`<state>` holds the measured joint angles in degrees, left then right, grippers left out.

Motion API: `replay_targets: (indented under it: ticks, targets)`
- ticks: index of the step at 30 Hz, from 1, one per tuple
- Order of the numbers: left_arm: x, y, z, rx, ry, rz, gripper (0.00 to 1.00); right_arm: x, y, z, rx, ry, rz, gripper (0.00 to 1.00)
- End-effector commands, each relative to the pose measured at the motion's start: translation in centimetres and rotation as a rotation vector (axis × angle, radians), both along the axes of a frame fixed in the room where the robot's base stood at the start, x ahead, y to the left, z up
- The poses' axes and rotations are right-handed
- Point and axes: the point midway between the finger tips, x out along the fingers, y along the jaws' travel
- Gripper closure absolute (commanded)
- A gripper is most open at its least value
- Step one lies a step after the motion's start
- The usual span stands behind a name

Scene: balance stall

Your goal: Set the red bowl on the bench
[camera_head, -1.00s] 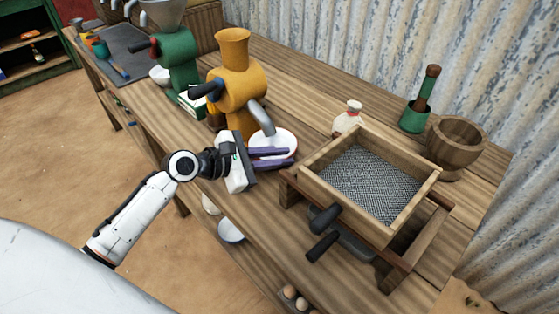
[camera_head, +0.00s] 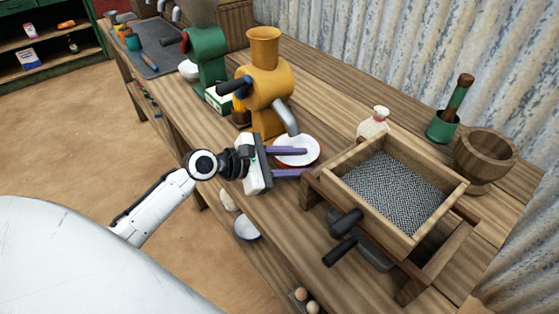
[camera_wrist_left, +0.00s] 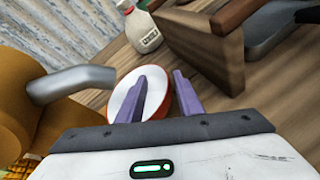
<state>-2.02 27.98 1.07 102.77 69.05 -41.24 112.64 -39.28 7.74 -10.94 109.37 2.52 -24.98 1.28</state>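The red bowl (camera_head: 297,143), white inside with a red outer wall, is on the wooden bench just below the spout of the yellow grinder. It also shows in the left wrist view (camera_wrist_left: 123,94). My left gripper (camera_head: 306,161) is at the bowl's near side with its two purple fingers apart. In the left wrist view my left gripper (camera_wrist_left: 163,75) has one finger over the bowl's inside and the other by its outer edge, so the rim lies between them. Contact cannot be told. My right gripper is not in view.
The yellow grinder (camera_head: 264,82) stands close behind the bowl, its spout (camera_head: 286,118) overhanging. A wooden sieve box (camera_head: 350,190) on a frame is close on the right. A green grinder (camera_head: 207,50) is left.

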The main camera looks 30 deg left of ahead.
Motion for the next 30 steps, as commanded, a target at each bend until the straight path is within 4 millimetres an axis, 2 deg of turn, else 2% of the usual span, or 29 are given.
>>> replay_targets:
  ticks: [9,15,21,30]
  targets:
    - [-5.4,3.4,2.3,0.003,0.004,0.0,0.67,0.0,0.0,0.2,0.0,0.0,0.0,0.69]
    - [-7.8,5.0,3.5,0.001,0.003,0.001,0.67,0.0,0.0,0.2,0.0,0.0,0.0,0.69]
    - [-8.6,5.5,4.0,0.002,0.0,0.0,0.67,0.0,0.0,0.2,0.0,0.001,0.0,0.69]
    - [-8.6,5.5,4.1,0.001,0.0,0.0,0.67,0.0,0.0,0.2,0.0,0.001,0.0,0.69]
